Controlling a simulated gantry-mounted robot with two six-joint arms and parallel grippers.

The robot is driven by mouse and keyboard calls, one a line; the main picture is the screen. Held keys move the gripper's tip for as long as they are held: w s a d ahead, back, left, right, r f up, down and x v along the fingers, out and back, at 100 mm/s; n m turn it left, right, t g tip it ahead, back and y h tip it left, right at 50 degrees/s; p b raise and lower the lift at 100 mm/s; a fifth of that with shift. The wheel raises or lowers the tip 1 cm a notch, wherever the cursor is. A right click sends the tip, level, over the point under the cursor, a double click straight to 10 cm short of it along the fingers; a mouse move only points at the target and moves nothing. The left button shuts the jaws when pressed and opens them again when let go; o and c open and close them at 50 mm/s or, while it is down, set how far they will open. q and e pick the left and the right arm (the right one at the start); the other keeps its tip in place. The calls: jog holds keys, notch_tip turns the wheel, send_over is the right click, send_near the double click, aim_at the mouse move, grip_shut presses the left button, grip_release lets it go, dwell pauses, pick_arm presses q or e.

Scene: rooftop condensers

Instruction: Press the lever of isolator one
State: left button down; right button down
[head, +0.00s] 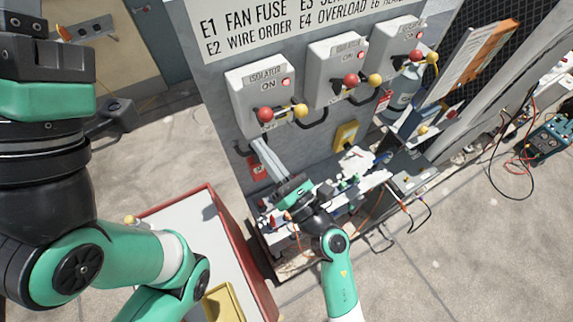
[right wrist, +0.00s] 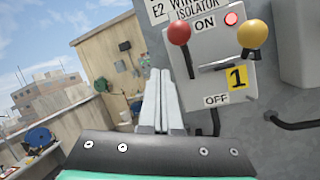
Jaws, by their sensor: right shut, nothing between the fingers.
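Isolator one is the leftmost grey box (head: 255,86) in the head view; the right wrist view shows it (right wrist: 209,79) with a yellow "1" label. It carries a red ball (head: 265,114) and a yellow ball (head: 300,111). In the right wrist view the red ball (right wrist: 180,33) tops a dark lever arm, level with ON, and the yellow ball (right wrist: 254,34) is at right. The lamp (right wrist: 231,19) glows red. My right gripper (head: 256,144) is shut and empty, below the box; its fingertips (right wrist: 160,76) appear below and left of the red ball, apart from it. My left gripper is out of sight.
Two similar isolator boxes (head: 335,70) (head: 393,45) stand to the right. Below the panel is a cluttered shelf (head: 345,190) with tools and cables. A red-rimmed bin (head: 237,240) stands at lower centre. A dark handle (right wrist: 290,122) juts right of isolator one.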

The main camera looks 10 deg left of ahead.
jog(key=s+d+r+p, duration=0.5)
jog(key=d, duration=0.1)
jog(key=shift+s+d+p, duration=0.15)
jog(key=shift+d+p, duration=0.15)
jog(key=shift+p, duration=0.1)
